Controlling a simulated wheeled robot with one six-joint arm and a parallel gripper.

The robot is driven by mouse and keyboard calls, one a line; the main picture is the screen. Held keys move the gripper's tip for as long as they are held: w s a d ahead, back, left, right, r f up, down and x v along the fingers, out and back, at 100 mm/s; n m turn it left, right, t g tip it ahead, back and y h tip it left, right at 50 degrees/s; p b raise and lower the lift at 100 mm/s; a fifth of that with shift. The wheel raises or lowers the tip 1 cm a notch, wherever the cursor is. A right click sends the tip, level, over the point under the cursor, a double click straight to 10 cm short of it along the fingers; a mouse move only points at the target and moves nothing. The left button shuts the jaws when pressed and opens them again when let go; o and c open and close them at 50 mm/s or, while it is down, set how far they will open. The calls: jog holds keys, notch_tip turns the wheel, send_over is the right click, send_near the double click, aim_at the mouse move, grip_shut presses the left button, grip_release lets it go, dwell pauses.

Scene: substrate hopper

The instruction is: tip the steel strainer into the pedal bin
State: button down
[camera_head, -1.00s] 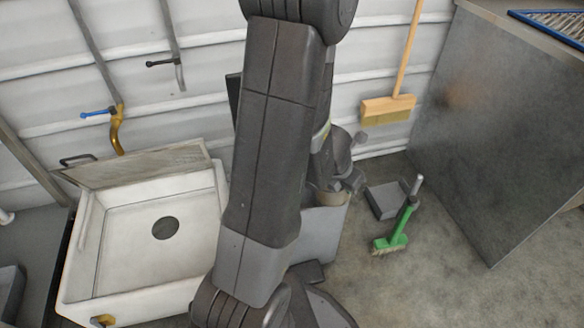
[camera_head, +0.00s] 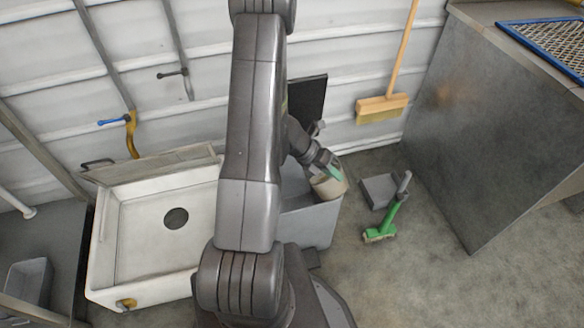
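The pedal bin (camera_head: 308,228) is a grey box standing open on the floor right of the sink, partly hidden behind my arm. Its dark raised lid (camera_head: 309,98) stands at the back. My gripper (camera_head: 332,168) is over the bin's right side, with its fingers at a small pale round vessel (camera_head: 327,187), which I take for the steel strainer. The vessel looks tilted, at the bin's right rim. A pale green patch shows by the fingers. The inside of the vessel and most of the bin's inside cannot be made out.
A white sink (camera_head: 140,245) with a round drain stands left of my arm. A grey dustpan (camera_head: 378,190) and a green hand brush (camera_head: 385,222) lie right of the bin. A broom (camera_head: 382,108) leans on the wall. A large metal bench (camera_head: 490,120) fills the right.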

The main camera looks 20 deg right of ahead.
jog(key=w+a+n+g+h, duration=0.1)
jog(key=w+g, duration=0.1)
jog(key=w+a+f+g+h+b, duration=0.1)
jog(key=w+g+h, duration=0.1)
jog(key=w+a+n+g+h, duration=0.1)
jog(key=w+g+h, duration=0.1)
jog(key=shift+w+a+f+n+g+b, duration=0.15)
jog(key=shift+w+f+n+g+b, duration=0.15)
jog(key=shift+g+b, duration=0.1)
jog(key=shift+w+a+r+n+g+h+b, duration=0.3)
jog(key=shift+w+r+g+h, duration=0.1)
jog(key=shift+w+h, duration=0.2)
jog(key=shift+w+a+r+n+g+h+b, duration=0.3)
jog(key=shift+w+h, duration=0.2)
jog(key=shift+h, duration=0.2)
jog(key=shift+s+d+r, duration=0.1)
